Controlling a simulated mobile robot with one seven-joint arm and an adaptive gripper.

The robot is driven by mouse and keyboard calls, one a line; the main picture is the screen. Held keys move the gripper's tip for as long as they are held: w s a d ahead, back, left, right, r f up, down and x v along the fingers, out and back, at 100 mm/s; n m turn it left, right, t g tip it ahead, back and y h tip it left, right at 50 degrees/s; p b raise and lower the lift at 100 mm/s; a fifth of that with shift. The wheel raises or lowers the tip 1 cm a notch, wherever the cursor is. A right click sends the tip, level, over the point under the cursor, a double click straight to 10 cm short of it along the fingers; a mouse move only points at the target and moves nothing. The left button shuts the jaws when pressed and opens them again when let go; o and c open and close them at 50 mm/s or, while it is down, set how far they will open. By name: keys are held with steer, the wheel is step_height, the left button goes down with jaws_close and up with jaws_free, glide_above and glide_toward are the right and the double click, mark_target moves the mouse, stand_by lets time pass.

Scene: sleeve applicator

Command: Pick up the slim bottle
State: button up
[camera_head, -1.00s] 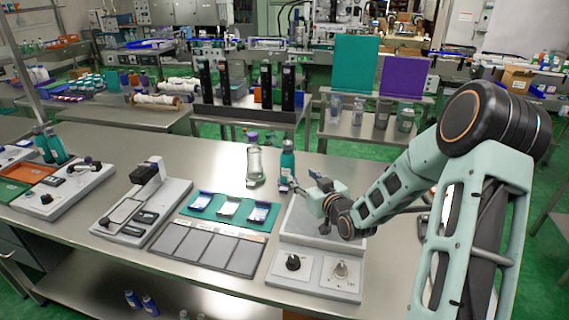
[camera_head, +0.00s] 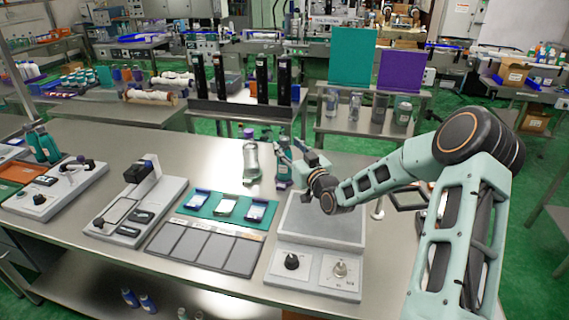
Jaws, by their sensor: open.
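A slim teal bottle (camera_head: 284,172) stands upright on the steel table, mostly hidden behind my gripper. A clear bottle with a purple cap (camera_head: 251,162) stands upright just left of it. My gripper (camera_head: 278,154) is open, with its fingers pointing left at the teal bottle. The fingers overlap the bottle in this view; I cannot tell whether they are around it or touching it.
A grey device with two knobs (camera_head: 320,225) lies below my gripper. A teal mat (camera_head: 213,214) with small trays and a row of grey panels (camera_head: 205,245) lie to the left. The table (camera_head: 190,155) behind them is mostly clear.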

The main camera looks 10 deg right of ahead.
mark_target(287, 144)
steer(key=shift+x, duration=1.85)
steer(key=shift+d+f, duration=0.1)
steer(key=shift+d, duration=0.05)
steer(key=shift+c, duration=0.3)
jaws_close()
